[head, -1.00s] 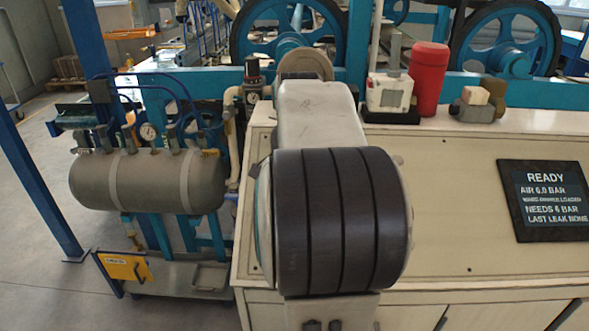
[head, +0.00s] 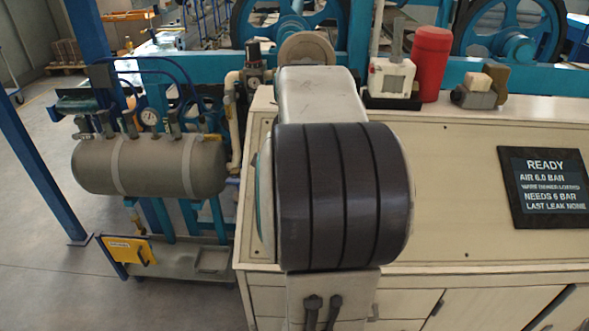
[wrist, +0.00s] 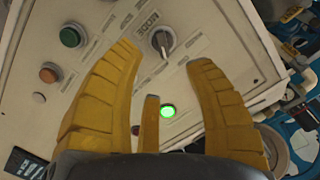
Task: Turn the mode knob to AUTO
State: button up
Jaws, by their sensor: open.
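The mode knob (wrist: 162,41) is a grey and dark rotary knob on the pale control panel (wrist: 110,100), beneath the MODE label, in the wrist view. Labels ring it, but they are too blurred to read, so I cannot tell which one it points at. In the head view my arm hides the knob and the gripper.
The panel also carries a lit green button (wrist: 168,111), a dark green button (wrist: 73,37) and an orange button (wrist: 50,73). A grey tank (head: 150,165) stands left.

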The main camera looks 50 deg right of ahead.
jog(key=shift+p+x, duration=1)
jog(key=shift+x, duration=3.45)
jog(key=shift+o, duration=0.4)
jog(key=shift+s+a, duration=0.1)
jog(key=c, duration=0.9)
jog(key=shift+s, duration=0.1)
grip_shut()
jog(key=shift+a+f, duration=0.1)
